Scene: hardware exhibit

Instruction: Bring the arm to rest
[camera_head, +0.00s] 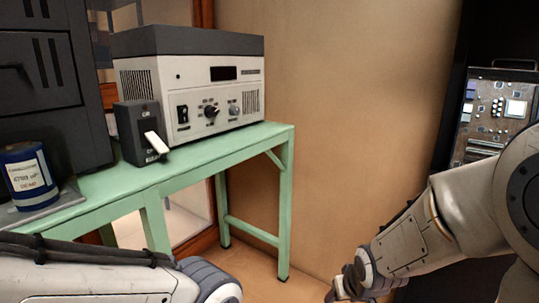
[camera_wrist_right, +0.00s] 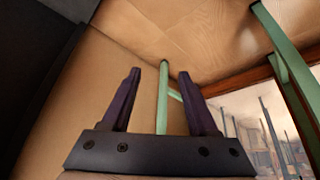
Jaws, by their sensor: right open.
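My right arm comes in from the right in the head view and points down and left beside the green table. Its gripper end (camera_head: 343,289) shows only in part near the bottom edge. In the right wrist view my right gripper (camera_wrist_right: 159,74) has its two dark fingers spread apart with nothing between them. A green table leg shows beyond the gap, apart from the fingers. My left arm crosses the lower left corner of the head view, and its gripper is outside the picture.
The green table (camera_head: 215,155) carries a grey instrument box (camera_head: 190,85), a dark switch box (camera_head: 137,132) with a white lever, and a blue can (camera_head: 30,175). A circuit board panel (camera_head: 492,110) stands at the right. The floor between table and right arm is clear.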

